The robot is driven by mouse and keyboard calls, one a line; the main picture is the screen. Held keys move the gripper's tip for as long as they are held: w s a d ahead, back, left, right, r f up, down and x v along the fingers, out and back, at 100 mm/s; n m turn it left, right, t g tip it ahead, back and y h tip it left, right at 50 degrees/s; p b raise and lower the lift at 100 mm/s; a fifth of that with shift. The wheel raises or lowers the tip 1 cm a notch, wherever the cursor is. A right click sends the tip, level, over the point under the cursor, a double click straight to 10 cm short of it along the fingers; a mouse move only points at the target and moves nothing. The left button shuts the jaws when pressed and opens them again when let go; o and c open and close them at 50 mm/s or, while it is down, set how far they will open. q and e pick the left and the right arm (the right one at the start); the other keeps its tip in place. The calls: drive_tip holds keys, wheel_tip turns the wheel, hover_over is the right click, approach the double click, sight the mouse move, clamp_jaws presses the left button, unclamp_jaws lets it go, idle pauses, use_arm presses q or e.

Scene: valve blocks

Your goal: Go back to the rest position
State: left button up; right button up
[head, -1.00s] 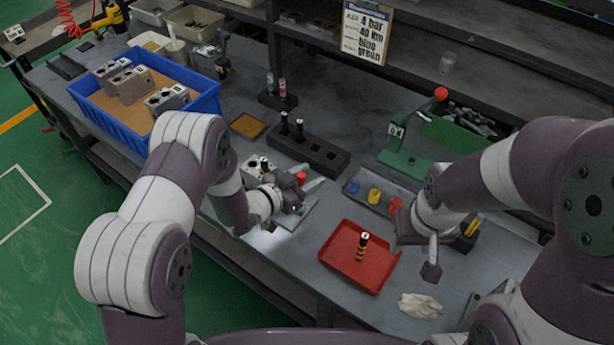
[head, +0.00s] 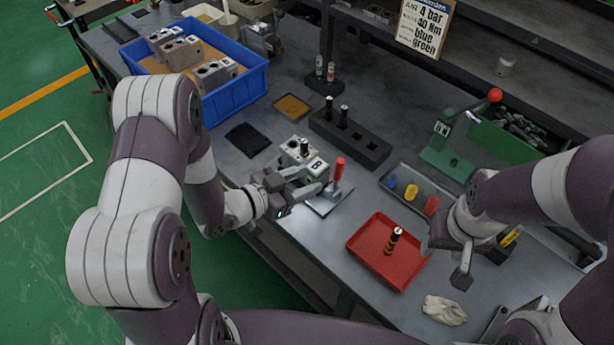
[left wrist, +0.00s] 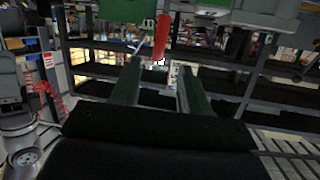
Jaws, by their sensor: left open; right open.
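My left gripper (head: 308,182) is open, with its fingers pointing right, in front of a grey valve block (head: 297,154) marked B. The block sits at a clamp with a red handle (head: 338,170). In the left wrist view the two open fingers (left wrist: 158,82) have nothing held between them, and a red handle (left wrist: 160,40) shows beyond them. I cannot tell whether the gripper touches the block or clamp. My right gripper (head: 461,265) hangs over the table right of the red tray (head: 357,247), open and empty.
A blue bin (head: 235,97) with valve blocks stands at the back left. A black holder (head: 365,148), a grey tray (head: 388,170) of coloured caps and a green fixture (head: 442,160) stand behind. A white cloth (head: 444,310) lies at the front right.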

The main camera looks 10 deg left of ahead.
use_arm(q)
drive_tip(key=shift+f, duration=0.1)
drive_tip(key=s+a+f+n+g+y, duration=0.3)
drive_tip(key=a+f+y, duration=0.1)
drive_tip(key=a+y, duration=0.15)
drive_tip(key=s+a+f+n+g+y, duration=0.3)
drive_tip(key=a+g+y, duration=0.1)
drive_tip(key=a, duration=0.2)
drive_tip(key=s+d+r+n+g, duration=0.2)
drive_tip(key=s+r, duration=0.4)
drive_tip(key=r, duration=0.5)
drive_tip(key=shift+s+d+n+g+y, duration=0.3)
drive_tip(key=shift+n+y, duration=0.15)
drive_tip(key=shift+n, duration=0.25)
drive_tip(key=shift+r, duration=0.1)
